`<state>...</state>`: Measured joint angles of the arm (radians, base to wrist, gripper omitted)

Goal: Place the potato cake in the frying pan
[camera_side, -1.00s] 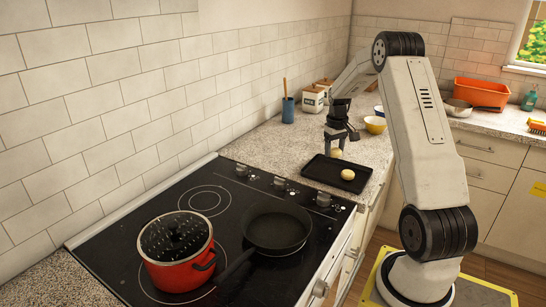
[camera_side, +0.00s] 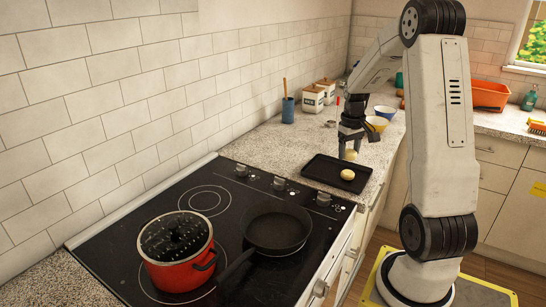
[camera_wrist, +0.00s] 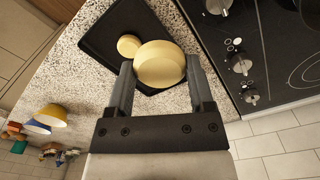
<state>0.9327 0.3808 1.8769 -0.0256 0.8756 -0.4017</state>
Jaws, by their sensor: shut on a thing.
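My gripper (camera_side: 350,149) is shut on a pale yellow potato cake (camera_side: 350,155), held above the black tray (camera_side: 318,169). In the wrist view the cake (camera_wrist: 160,64) sits between the two fingertips (camera_wrist: 160,75). A second potato cake (camera_side: 347,174) lies on the tray and also shows in the wrist view (camera_wrist: 127,45), beside the held one. The black frying pan (camera_side: 277,229) stands on the stove, in front and to the left of the tray. Its inside looks empty and its handle points to the lower left.
Knobs (camera_side: 280,184) line the stove edge between tray and pan. Bowls (camera_side: 377,123), canisters (camera_side: 312,98) and a blue utensil cup (camera_side: 288,110) stand farther back.

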